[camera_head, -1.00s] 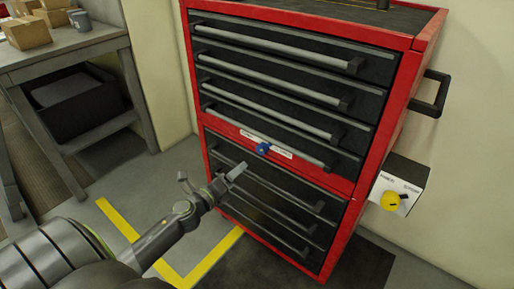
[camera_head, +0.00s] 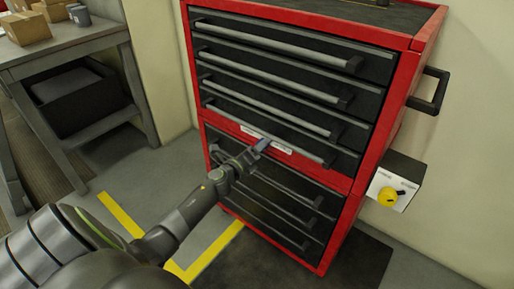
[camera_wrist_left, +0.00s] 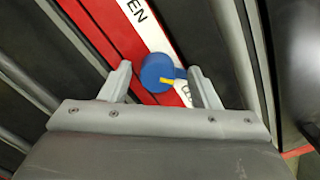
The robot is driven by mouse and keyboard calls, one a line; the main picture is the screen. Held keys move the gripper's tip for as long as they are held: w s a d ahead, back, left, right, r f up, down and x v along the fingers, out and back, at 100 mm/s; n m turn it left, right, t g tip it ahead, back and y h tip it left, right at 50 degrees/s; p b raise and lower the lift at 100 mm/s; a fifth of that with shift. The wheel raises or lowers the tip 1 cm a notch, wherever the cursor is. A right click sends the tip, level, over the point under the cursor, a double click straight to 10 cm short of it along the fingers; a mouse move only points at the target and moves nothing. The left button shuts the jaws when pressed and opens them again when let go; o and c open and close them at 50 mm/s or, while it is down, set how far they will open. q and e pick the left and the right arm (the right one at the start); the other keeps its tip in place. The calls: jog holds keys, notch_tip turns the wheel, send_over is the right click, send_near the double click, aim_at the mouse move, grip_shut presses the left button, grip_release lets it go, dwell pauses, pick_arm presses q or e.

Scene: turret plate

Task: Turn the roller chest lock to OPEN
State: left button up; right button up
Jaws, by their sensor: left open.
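The red roller chest (camera_head: 357,187) has black drawers. Its lock is a round blue knob (camera_wrist_left: 157,72) with a side tab and a yellow mark, on a white label strip (camera_wrist_left: 150,35) across the red band between the drawer groups. In the wrist view the letters "EN" show at the strip's upper end; the lettering at the lower end is partly hidden. My left gripper (camera_head: 255,147) is open at the lock, one finger on each side of the knob. The right finger is close to the tab; I cannot tell if they touch. In the head view my gripper mostly hides the knob.
A box with a yellow knob (camera_head: 388,196) is on the right, beside the chest. A black handle (camera_head: 429,92) sticks out from the chest's side. Drawer handles (camera_head: 265,119) run above and below the lock. A workbench (camera_head: 66,45) with boxes stands at the left.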

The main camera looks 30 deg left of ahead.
pick_arm(q)
jog(key=shift+c, duration=0.4)
jog(key=c, duration=0.9)
pick_arm(e)
jog(key=shift+w, duration=0.1)
